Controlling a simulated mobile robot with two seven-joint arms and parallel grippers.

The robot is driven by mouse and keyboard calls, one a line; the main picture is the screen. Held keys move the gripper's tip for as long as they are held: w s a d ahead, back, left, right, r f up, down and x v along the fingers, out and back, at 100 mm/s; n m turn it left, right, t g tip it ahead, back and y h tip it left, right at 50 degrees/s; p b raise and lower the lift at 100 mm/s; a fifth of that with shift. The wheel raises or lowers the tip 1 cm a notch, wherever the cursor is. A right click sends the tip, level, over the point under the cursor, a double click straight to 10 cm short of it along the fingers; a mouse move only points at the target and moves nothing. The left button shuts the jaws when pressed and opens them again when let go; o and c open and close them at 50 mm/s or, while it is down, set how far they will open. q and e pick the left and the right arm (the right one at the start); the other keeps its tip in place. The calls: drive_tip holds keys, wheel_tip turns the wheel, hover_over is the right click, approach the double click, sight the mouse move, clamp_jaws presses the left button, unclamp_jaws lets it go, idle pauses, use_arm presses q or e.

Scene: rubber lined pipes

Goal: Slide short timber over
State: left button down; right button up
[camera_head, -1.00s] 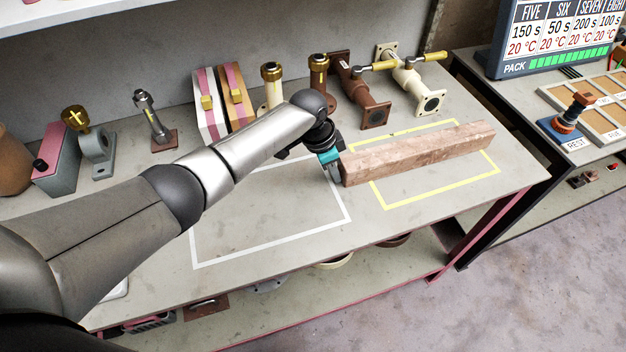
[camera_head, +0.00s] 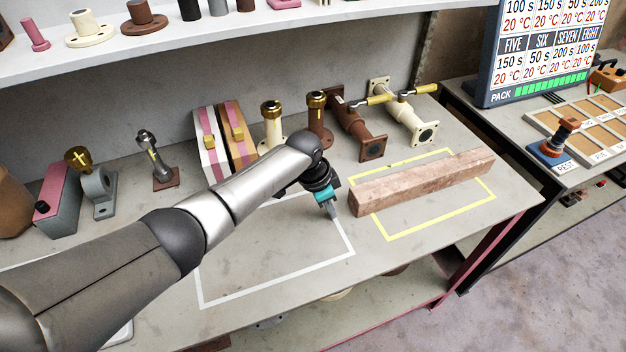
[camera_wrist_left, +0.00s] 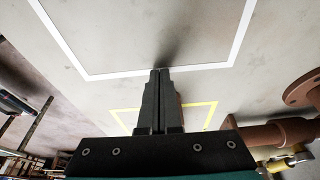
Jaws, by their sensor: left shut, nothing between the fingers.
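The short timber (camera_head: 425,184) is a reddish-brown beam lying at a slant across the yellow outline (camera_head: 436,232) on the bench. Its left and right ends overhang the outline. My left gripper (camera_head: 334,213) points down over the right part of the white outline (camera_head: 275,289), left of the timber's near end, with a small gap between them. Its fingers are shut and empty; the left wrist view shows the two fingertips (camera_wrist_left: 160,72) together. My right gripper is not in view.
Brown and cream flanged pipes (camera_head: 360,132) stand behind the timber. Striped blocks (camera_head: 222,142) and metal fittings (camera_head: 155,160) line the back of the bench. The white outline is empty. A second bench at right holds a compartmented tray (camera_head: 590,125).

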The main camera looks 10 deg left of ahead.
use_arm(q)
drive_tip(key=v, duration=0.3)
drive_tip(key=shift+a+r+p, duration=0.2)
drive_tip(key=shift+r+p, duration=0.15)
drive_tip(key=w+p+v, duration=0.1)
drive_tip(key=v, duration=0.5)
drive_tip(key=shift+s+r, duration=0.15)
drive_tip(key=shift+s, duration=0.35)
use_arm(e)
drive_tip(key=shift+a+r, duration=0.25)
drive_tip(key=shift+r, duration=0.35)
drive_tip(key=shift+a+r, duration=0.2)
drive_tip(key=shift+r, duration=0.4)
use_arm(q)
drive_tip(key=shift+d, duration=0.1)
